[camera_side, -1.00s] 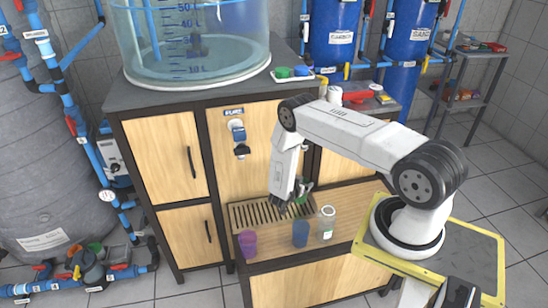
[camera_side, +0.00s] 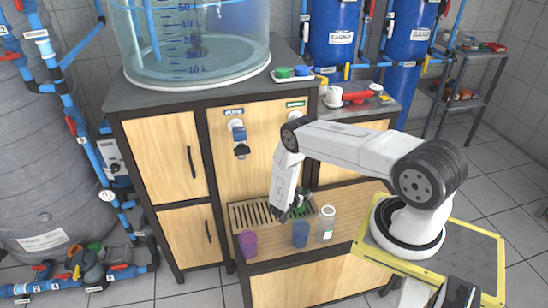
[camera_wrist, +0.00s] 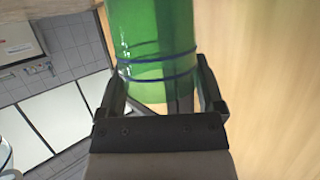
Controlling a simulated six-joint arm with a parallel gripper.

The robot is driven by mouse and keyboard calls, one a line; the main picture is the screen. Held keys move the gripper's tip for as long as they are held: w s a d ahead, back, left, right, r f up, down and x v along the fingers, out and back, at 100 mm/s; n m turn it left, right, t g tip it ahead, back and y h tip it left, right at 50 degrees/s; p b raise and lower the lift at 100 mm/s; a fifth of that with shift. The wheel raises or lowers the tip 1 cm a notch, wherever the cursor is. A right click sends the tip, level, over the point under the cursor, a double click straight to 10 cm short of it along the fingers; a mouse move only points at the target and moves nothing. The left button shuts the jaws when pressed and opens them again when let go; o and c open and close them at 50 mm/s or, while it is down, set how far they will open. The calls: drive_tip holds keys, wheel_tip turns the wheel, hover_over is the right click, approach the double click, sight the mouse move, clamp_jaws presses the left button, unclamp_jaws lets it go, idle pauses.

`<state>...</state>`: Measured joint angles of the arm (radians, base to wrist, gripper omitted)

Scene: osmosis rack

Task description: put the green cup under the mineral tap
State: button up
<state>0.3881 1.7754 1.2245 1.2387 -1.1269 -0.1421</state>
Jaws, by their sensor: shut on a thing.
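The green cup (camera_wrist: 150,30) fills the upper middle of the wrist view, between the two fingers of my gripper (camera_wrist: 161,78). My gripper is shut on it. In the side view my gripper (camera_side: 290,211) is low over the right part of the slatted grille (camera_side: 246,216), and the cup is mostly hidden by the arm. One tap (camera_side: 240,150) with a blue body is on the wooden panel, left of my gripper. A second tap, with a green-edged label (camera_side: 295,104), is on the panel to the right, partly hidden behind my arm. I cannot read either label.
A purple cup (camera_side: 248,244), a blue cup (camera_side: 300,234) and a clear bottle with a pale cap (camera_side: 326,224) stand along the front of the wooden shelf (camera_side: 345,205), close to my gripper. The cabinet panel rises behind the grille.

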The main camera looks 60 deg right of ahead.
drive_tip(key=shift+f, duration=0.1)
drive_tip(key=o, duration=0.9)
drive_tip(key=shift+a, duration=0.15)
drive_tip(key=v, duration=1.1)
drive_tip(key=shift+a+r, duration=0.25)
drive_tip(key=shift+a, duration=0.1)
